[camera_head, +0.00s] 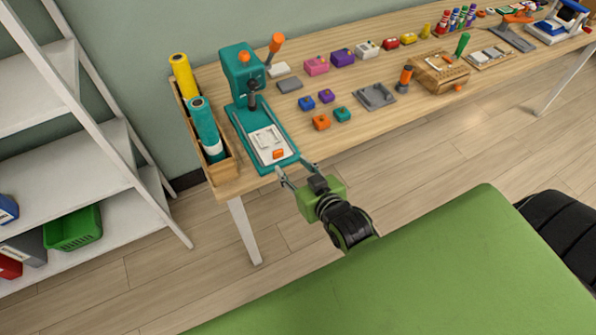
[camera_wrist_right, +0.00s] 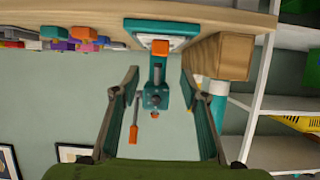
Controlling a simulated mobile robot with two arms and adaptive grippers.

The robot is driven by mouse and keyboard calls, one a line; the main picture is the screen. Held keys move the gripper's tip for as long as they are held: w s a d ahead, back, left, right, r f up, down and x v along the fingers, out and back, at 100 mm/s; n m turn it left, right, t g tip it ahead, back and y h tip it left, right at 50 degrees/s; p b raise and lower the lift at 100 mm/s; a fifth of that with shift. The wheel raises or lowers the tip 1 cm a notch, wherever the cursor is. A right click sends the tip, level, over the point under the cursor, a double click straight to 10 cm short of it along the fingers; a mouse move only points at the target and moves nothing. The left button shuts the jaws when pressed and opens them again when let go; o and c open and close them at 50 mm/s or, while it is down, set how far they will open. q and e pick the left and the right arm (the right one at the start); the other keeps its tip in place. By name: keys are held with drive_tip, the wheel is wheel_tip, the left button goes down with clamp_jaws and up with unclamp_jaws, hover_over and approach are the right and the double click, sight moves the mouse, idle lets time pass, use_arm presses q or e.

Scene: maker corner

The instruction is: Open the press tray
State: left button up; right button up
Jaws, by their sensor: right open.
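The teal press (camera_head: 243,75) with an orange-tipped lever stands at the left end of the wooden bench. Its pale tray (camera_head: 268,142) lies on the teal base, with an orange handle (camera_head: 278,154) at the front end. My right gripper (camera_head: 296,167) is open and empty, just off the bench's front edge, close to the handle but apart from it. In the right wrist view, which looks upside down, the orange handle (camera_wrist_right: 160,47) and the press (camera_wrist_right: 155,96) show between and beyond the open fingers. My left gripper is not in view.
A wooden box (camera_head: 226,168) with yellow and teal rolls stands left of the press. Small coloured blocks (camera_head: 321,122), a grey fixture (camera_head: 375,96) and other tools lie to the right. A white shelf (camera_head: 115,190) stands at the left. The floor before the bench is clear.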

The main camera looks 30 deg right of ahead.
drive_tip(key=shift+v, duration=1.2)
drive_tip(key=s+a+f+n+g, duration=0.1)
drive_tip(key=s+f+g, duration=0.3)
drive_tip(key=f, duration=1)
drive_tip(key=s+a+f+g, duration=0.15)
drive_tip(key=s+f, duration=0.55)
drive_tip(key=f, duration=0.8)
drive_tip(key=s+d+f+g, duration=0.1)
drive_tip(key=s+f+g, duration=0.1)
drive_tip(key=s+f, duration=0.4)
drive_tip(key=s+d+f+g, duration=0.2)
drive_tip(key=s+f, duration=0.4)
drive_tip(key=s, duration=0.6)
drive_tip(key=s+d+f+n+g, duration=0.1)
drive_tip(key=s+d+f+g, duration=0.1)
drive_tip(key=s+f, duration=0.3)
drive_tip(key=s+g, duration=0.1)
drive_tip(key=s, duration=0.3)
drive_tip(key=shift+s+d+f, duration=0.2)
drive_tip(key=shift+s+f, duration=0.05)
drive_tip(key=shift+f, duration=0.15)
